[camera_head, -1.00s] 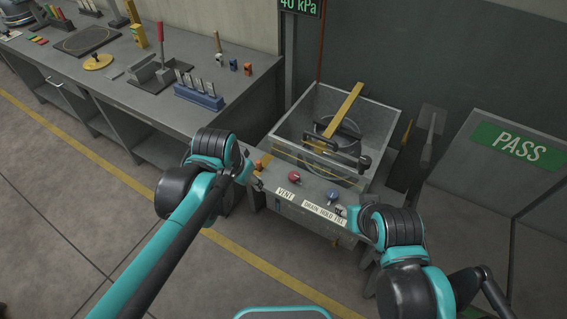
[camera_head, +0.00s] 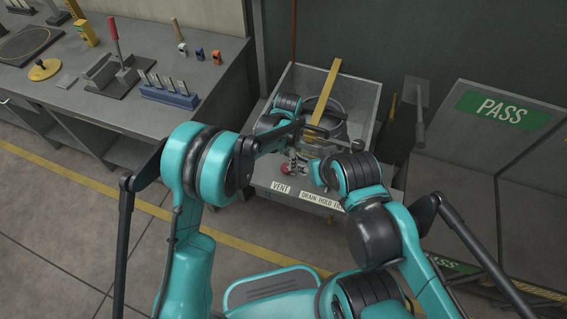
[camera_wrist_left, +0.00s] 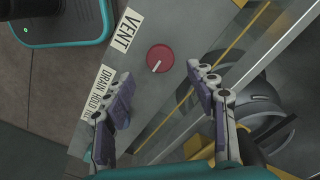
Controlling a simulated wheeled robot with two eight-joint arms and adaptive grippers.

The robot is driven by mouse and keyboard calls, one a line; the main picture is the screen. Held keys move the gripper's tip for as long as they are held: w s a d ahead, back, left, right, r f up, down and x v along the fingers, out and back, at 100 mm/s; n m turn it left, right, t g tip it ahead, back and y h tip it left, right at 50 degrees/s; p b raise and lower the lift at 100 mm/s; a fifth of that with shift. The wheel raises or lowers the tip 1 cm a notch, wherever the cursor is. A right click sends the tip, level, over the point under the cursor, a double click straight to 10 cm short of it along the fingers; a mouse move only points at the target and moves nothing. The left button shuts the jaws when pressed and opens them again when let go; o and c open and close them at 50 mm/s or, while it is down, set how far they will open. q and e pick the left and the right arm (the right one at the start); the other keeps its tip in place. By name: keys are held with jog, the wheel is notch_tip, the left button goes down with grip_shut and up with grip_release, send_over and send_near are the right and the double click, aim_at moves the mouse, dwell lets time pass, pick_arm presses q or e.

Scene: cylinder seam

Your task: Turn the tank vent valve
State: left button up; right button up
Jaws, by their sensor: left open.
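The red vent valve knob (camera_head: 286,170) sits on the grey front panel of the tank, above the VENT label (camera_head: 281,187). In the left wrist view the round red knob (camera_wrist_left: 160,58) shows whole, its white mark pointing to the lower left. My left gripper (camera_head: 296,160) is over the panel by the knob and partly covers it. In the left wrist view my left gripper (camera_wrist_left: 160,76) is open and empty, its two fingers apart with the knob just beyond and between their tips. My right arm stands at the right of the panel; its gripper is not visible.
The open tank (camera_head: 371,100) stands behind the panel with a yellow bar (camera_head: 326,92) across it. A DRAIN HOLD FILL label (camera_head: 320,199) lies right of VENT; my right arm covers its end. A workbench (camera_head: 215,75) stands left, a PASS board (camera_head: 503,110) right.

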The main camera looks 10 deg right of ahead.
aim_at(287, 167)
pick_arm(q)
notch_tip(287, 167, down, 6)
jog(key=shift+f+b, duration=0.2)
jog(key=shift+b, duration=0.75)
jog(key=c, duration=1.1)
